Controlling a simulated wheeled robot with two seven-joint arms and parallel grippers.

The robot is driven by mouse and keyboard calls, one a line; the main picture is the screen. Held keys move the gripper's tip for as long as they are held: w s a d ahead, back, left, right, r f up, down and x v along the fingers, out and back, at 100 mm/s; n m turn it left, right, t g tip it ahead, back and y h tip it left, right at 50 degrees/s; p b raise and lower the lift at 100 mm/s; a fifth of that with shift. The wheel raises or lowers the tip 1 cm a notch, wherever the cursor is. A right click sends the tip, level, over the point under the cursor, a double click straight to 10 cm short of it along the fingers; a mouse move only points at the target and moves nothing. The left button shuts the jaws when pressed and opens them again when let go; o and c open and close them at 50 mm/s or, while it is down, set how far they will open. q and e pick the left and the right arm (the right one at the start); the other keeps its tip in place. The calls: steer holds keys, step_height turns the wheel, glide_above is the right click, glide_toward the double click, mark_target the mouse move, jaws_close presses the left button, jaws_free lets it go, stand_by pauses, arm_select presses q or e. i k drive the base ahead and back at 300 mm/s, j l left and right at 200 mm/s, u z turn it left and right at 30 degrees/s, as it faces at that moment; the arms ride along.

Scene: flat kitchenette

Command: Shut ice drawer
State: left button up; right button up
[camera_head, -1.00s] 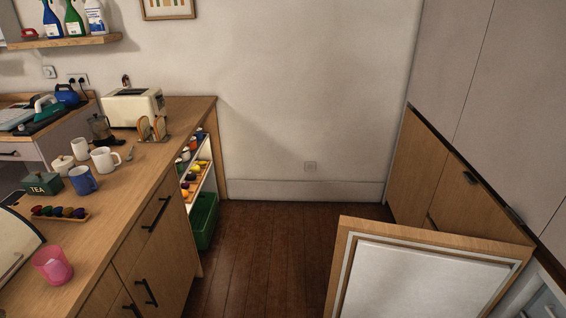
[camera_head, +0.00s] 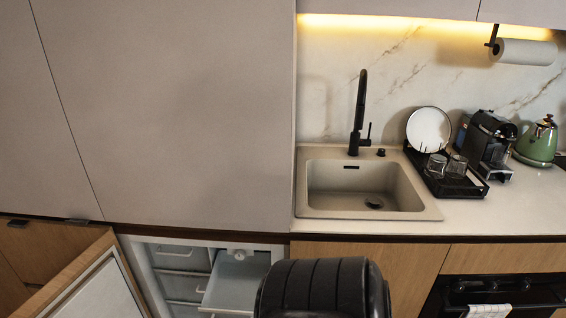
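The open freezer (camera_head: 139,262) sits low under the counter, at the bottom left of centre in the head view. The ice drawer (camera_head: 236,284) is a pale, translucent drawer in its right half, pulled out towards me below a small white fitting. Its right front part is hidden behind a black ribbed part of my body, and its front edge is near the picture's bottom. Neither of my grippers shows in this view.
The freezer door (camera_head: 88,284) stands open at the left. Other drawers (camera_head: 184,288) in the freezer's left half look pushed in. The counter above holds a sink (camera_head: 366,187), black tap (camera_head: 359,115), dish rack (camera_head: 443,182), coffee machine (camera_head: 488,142) and green kettle (camera_head: 538,142).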

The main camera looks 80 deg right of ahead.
mark_target(232, 288)
steer(key=z, duration=1.8)
